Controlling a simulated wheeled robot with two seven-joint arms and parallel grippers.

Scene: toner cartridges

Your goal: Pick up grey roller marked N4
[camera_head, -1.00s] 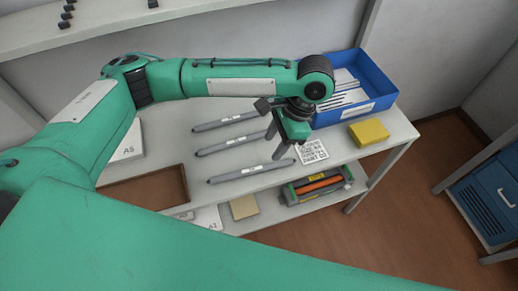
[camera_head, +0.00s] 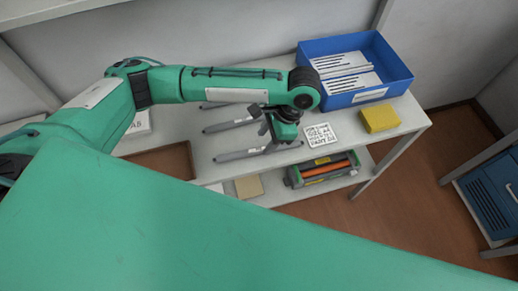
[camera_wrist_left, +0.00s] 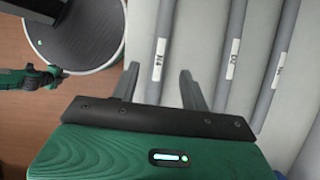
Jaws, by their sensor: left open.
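The grey roller marked N4 (camera_wrist_left: 157,45) lies leftmost of the three rollers in the left wrist view, with a white label. In the head view it appears to be the front roller (camera_head: 232,156) on the table; its right part is hidden by my gripper. My left gripper (camera_wrist_left: 160,82) is open, with one finger to each side of the N4 roller in the wrist picture. It is near the label. I cannot tell how far down the fingers reach. In the head view my left gripper (camera_head: 271,145) is over the front roller's right part. My right gripper is not in view.
Two more grey rollers (camera_wrist_left: 232,55) (camera_wrist_left: 283,60) lie alongside. A blue bin (camera_head: 392,88) with papers, a yellow box (camera_head: 380,119) and a printed sheet (camera_head: 321,135) are to the right. A grey-green cartridge unit (camera_head: 322,169) sits on the lower shelf.

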